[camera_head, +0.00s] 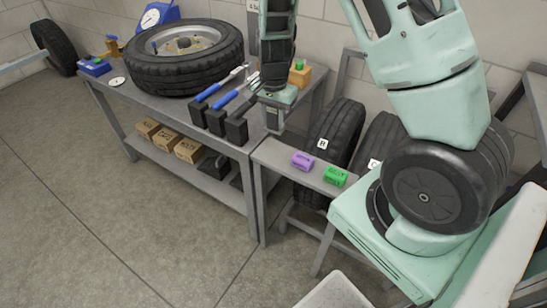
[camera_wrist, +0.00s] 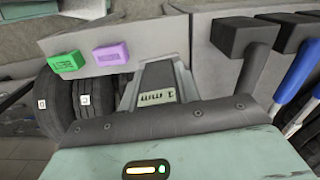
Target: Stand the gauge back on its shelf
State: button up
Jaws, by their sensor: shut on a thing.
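My gripper (camera_head: 279,104) hangs over the right end of the workbench. It is shut on a grey gauge (camera_wrist: 160,83) with a small pale label reading something like "mm", upside down in the wrist view. In the head view the gauge (camera_head: 274,119) is small and partly hidden by my gripper. A narrow grey shelf (camera_head: 272,153) stands right of the bench, below my gripper and apart from the gauge. A purple block (camera_head: 302,161) and a green block (camera_head: 335,176) sit on it. Its left end is bare. Both blocks also show in the wrist view.
Black upright blocks (camera_head: 236,128) and blue-handled tools (camera_head: 222,88) lie close left of my gripper. A large tyre (camera_head: 187,55) lies on the bench (camera_head: 152,108). Labelled tyres (camera_head: 335,133) stand behind the shelf. An orange block (camera_head: 299,74) is at the bench's back corner.

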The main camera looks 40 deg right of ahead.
jog(key=shift+w+d+m, duration=0.1)
jog(key=shift+m, duration=0.4)
notch_tip(320, 180, down, 9)
jog(key=shift+f, duration=0.2)
jog(key=shift+f+b, duration=0.15)
jog(key=shift+b, duration=0.2)
jog(key=o, duration=1)
jog(key=shift+o, duration=0.2)
